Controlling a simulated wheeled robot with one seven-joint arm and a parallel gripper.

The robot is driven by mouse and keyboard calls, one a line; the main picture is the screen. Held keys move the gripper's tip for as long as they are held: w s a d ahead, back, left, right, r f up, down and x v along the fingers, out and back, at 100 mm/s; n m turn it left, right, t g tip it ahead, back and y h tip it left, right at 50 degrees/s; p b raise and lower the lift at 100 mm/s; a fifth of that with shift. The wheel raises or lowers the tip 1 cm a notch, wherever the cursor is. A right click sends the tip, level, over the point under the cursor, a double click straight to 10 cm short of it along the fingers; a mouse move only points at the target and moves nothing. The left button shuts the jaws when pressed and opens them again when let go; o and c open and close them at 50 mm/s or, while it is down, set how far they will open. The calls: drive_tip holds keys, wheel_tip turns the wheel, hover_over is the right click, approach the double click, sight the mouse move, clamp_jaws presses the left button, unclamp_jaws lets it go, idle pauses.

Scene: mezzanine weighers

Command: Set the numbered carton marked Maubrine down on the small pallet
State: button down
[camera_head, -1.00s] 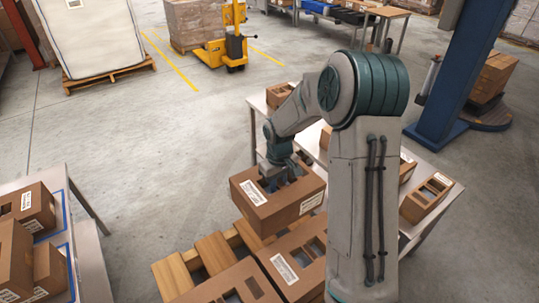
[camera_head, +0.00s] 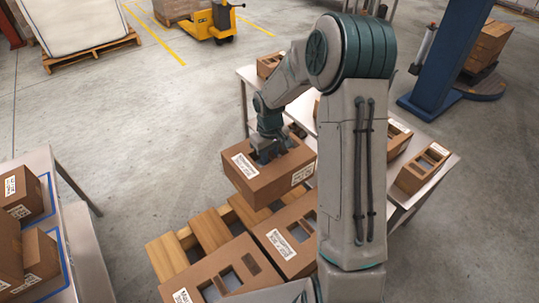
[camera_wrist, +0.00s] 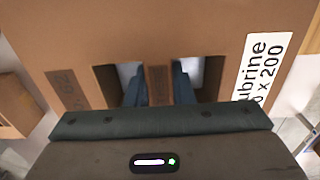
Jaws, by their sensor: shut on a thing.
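A brown carton (camera_head: 262,178) with white labels hangs in my gripper (camera_head: 270,155) over the far end of the small wooden pallet (camera_head: 211,231). In the wrist view its label (camera_wrist: 262,75) shows the letters "ubrine" and "x 200". My gripper is shut on the carton's top, with its fingers (camera_wrist: 157,88) in two openings. The carton looks level. Its underside is hidden, so I cannot tell if it touches the slats. Two other cartons stand on the pallet: one nearer me (camera_head: 222,276) and one to the right (camera_head: 290,236), partly behind my arm.
A steel table (camera_head: 418,183) at right holds several cartons, including a long open-topped one (camera_head: 423,168). A table at left (camera_head: 75,235) holds more cartons within blue outlines. A blue column (camera_head: 447,60) and yellow pallet truck (camera_head: 213,22) stand farther back.

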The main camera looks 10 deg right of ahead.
drive_tip(key=shift+f, duration=0.1)
drive_tip(key=shift+s+f+b, duration=0.15)
drive_tip(key=shift+f+b, duration=0.55)
drive_tip(key=shift+f, duration=0.05)
